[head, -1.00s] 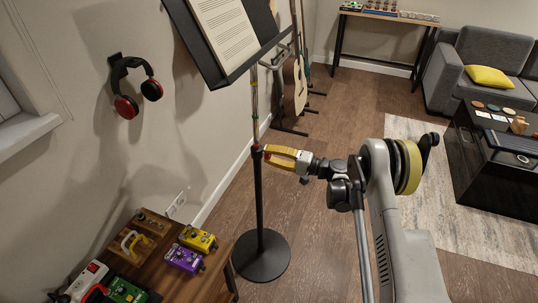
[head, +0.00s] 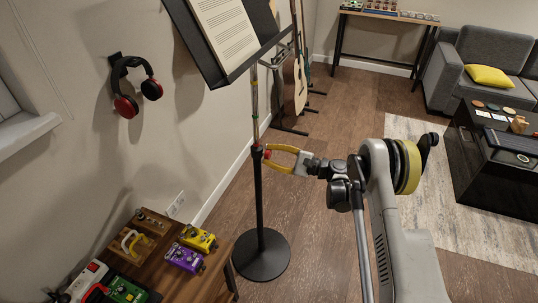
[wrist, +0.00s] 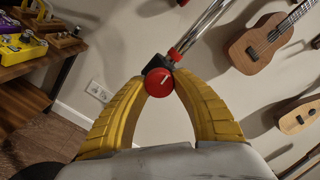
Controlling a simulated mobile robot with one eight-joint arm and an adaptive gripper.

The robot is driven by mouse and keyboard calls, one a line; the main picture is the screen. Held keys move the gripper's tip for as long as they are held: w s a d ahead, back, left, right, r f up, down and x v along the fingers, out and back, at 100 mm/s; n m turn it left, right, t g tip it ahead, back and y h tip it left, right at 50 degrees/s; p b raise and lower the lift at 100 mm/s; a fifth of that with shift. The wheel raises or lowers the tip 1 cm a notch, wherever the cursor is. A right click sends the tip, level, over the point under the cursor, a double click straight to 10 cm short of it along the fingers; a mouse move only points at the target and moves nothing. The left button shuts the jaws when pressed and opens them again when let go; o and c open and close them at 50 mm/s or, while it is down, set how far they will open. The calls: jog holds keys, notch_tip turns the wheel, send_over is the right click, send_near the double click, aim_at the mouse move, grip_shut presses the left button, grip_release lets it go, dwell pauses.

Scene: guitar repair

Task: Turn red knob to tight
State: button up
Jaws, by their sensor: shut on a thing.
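The red knob (wrist: 159,83) sits on the black clamp of the music stand's pole and has a white mark on its face. In the wrist view it lies between the tips of my gripper's two yellow fingers, which touch its sides. In the head view my gripper (head: 268,155) reaches the stand from the right, shut on the knob, which is mostly hidden by the fingertips. The music stand (head: 259,205) stands upright on a round black base, with a chrome upper pole and a black desk holding a sheet.
A wooden table with a yellow pedal (head: 198,239) and a purple pedal (head: 184,257) is at the lower left. Headphones (head: 128,106) hang on the wall. Guitars (head: 294,85) stand behind the stand.

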jog(key=shift+m, duration=0.4)
jog(key=o, duration=1.2)
jog(key=shift+a, duration=0.1)
jog(key=v, duration=1.2)
